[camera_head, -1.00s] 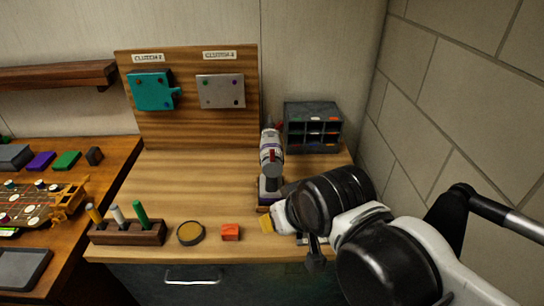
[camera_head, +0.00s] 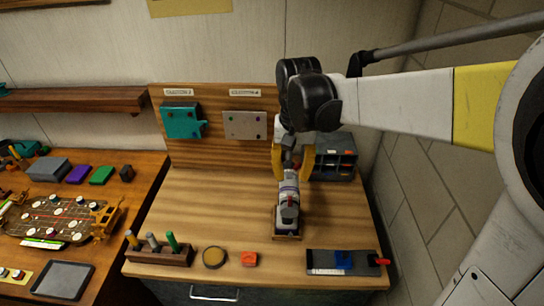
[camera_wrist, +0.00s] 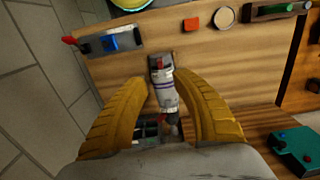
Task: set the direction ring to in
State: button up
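A slim electric screwdriver (camera_head: 288,190) with a white-grey body, purple bands and a dark, red-marked end rests at a small wooden stand (camera_head: 287,237) on the workbench. My gripper (camera_head: 291,174) is above its far end, with its yellow fingers spread on either side. In the wrist view, the screwdriver (camera_wrist: 164,92) lies between the open fingers of my gripper (camera_wrist: 166,76), with gaps beside its body lower down. I cannot tell whether a fingertip touches it. The direction ring is too small to make out, and its setting cannot be read.
A dark drawer organizer (camera_head: 336,158) stands close behind, right of my gripper. A board with a teal plate (camera_head: 182,122) and a grey plate (camera_head: 244,125) stands at the back. A tray (camera_head: 320,262), orange block (camera_head: 249,259), round tin (camera_head: 214,257) and pen rack (camera_head: 160,256) line the front edge.

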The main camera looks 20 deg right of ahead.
aim_at(290, 198)
notch_tip(290, 198, down, 10)
jog(key=shift+r+b, duration=0.15)
jog(key=shift+b, duration=0.6)
jog(key=shift+c, duration=0.5)
grip_shut()
